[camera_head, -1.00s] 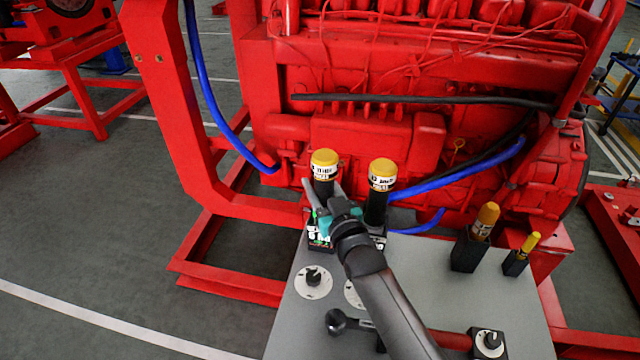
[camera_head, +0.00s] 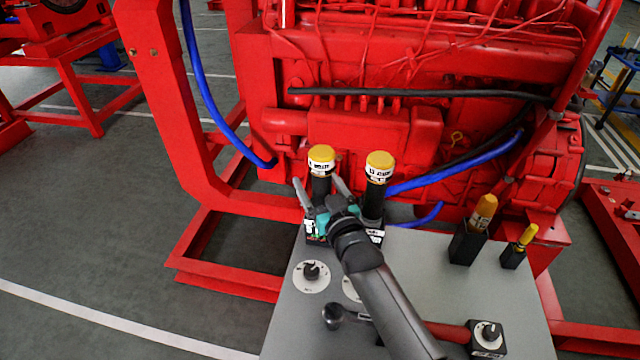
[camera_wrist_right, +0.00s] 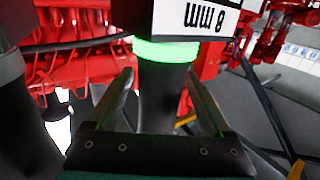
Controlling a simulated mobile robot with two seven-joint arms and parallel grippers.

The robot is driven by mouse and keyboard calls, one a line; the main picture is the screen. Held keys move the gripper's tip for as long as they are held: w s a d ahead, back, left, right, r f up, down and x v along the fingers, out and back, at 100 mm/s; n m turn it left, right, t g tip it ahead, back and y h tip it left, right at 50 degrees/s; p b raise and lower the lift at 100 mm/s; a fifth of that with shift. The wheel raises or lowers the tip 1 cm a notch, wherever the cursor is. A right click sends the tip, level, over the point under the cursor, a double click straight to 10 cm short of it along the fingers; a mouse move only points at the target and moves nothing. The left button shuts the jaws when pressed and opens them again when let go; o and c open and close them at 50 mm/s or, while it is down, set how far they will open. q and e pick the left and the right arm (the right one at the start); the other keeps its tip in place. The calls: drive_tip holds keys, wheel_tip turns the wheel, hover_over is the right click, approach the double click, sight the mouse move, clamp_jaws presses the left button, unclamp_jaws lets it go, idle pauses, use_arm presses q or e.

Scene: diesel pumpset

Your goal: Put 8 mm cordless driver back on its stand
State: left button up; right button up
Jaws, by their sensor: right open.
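The 8 mm cordless driver (camera_head: 321,172) stands upright at the table's far left edge, with a yellow cap, a white label band and a dark body. Its stand is a dark block (camera_head: 312,238), partly hidden by my gripper. In the right wrist view the dark driver body (camera_wrist_right: 160,95) meets the block labelled "8 mm" (camera_wrist_right: 205,18) at a glowing green ring (camera_wrist_right: 165,50). My right gripper (camera_head: 321,189) is open, with one finger on each side of the driver body and visible gaps. My left gripper is not in view.
A second yellow-capped driver (camera_head: 377,185) stands close on the right. Two smaller yellow-handled tools in dark holders (camera_head: 468,245) (camera_head: 512,257) stand further right. Round dials (camera_head: 311,277) (camera_head: 488,337) sit on the grey table (camera_head: 430,285). The red engine (camera_head: 370,125) rises behind.

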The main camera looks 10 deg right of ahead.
drive_tip(key=s+d+p, duration=0.2)
drive_tip(key=s, duration=1.3)
drive_tip(key=shift+d+r+p, duration=0.25)
drive_tip(key=shift+d+p, duration=0.05)
drive_tip(key=shift+p, duration=0.05)
